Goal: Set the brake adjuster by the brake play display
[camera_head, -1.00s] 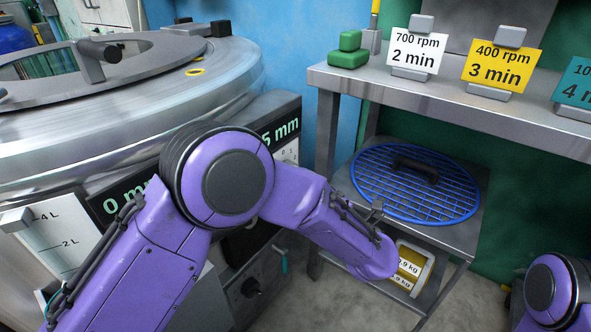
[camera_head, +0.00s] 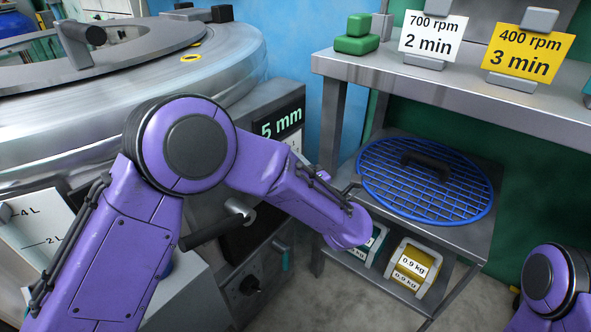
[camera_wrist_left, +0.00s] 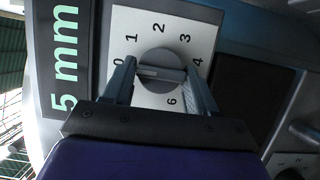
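The brake adjuster knob (camera_wrist_left: 157,62) is a round grey dial on a white plate (camera_wrist_left: 123,22) in the left wrist view. The numbers 0, 1, 2, 3, 4 and 6 show around it. Which number the knob points to is unclear. The display (camera_wrist_left: 66,60) beside it reads 5 mm; any digit before the 5 would be hidden. The display also shows in the head view (camera_head: 281,122), where my arm hides the knob and left gripper. My right gripper is out of view.
The large metal drum (camera_head: 130,110) stands at the left. At the right is a metal rack (camera_head: 440,90) with rpm cards, green blocks (camera_head: 357,36), a blue round grid (camera_head: 425,180) and weights (camera_head: 410,265) below. A dark lever handle (camera_head: 215,230) sticks out near my left arm.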

